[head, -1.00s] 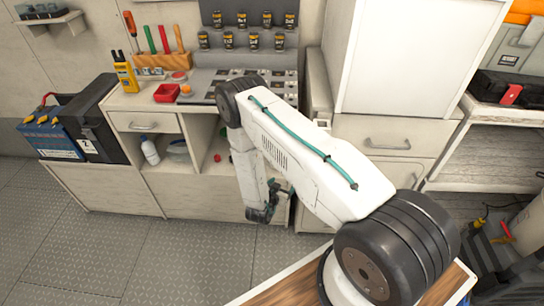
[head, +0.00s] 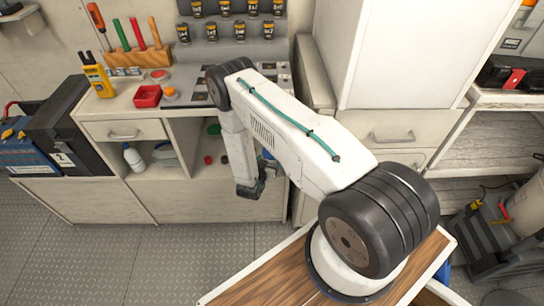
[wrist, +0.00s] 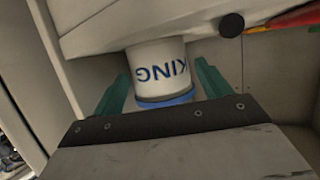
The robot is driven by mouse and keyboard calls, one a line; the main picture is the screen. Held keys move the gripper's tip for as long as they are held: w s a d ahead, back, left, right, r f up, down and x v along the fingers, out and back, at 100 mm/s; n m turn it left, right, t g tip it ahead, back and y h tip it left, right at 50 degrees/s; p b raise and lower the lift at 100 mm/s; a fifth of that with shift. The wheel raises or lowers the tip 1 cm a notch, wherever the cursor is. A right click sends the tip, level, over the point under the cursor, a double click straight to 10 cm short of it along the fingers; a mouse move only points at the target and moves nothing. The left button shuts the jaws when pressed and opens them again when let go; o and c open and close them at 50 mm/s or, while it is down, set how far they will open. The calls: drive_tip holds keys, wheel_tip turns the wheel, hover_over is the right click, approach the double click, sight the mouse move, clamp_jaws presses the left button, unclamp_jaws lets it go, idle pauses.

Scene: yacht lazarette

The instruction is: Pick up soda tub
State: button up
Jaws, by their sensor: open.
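The soda tub (wrist: 158,72) is white with blue lettering reading "KING", upside down in the wrist view, and a blue band at the end nearer me. My gripper (wrist: 162,82) is open, with one green finger on each side of the tub. The tub is between or just beyond the fingertips; contact is not clear. In the head view my gripper (head: 250,188) hangs low at the front of the open shelf bay in the bench. I cannot make out the tub for certain there.
The bench (head: 115,103) has a red tray (head: 147,96) and a yellow meter (head: 97,75) on top. A white bottle (head: 133,157) stands in the left shelf bay. A wood-topped surface (head: 270,285) is at the front. Grey floor is clear at lower left.

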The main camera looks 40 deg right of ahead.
drive_tip(key=shift+x, duration=1.5)
drive_tip(key=shift+s, duration=0.1)
drive_tip(key=c, duration=0.9)
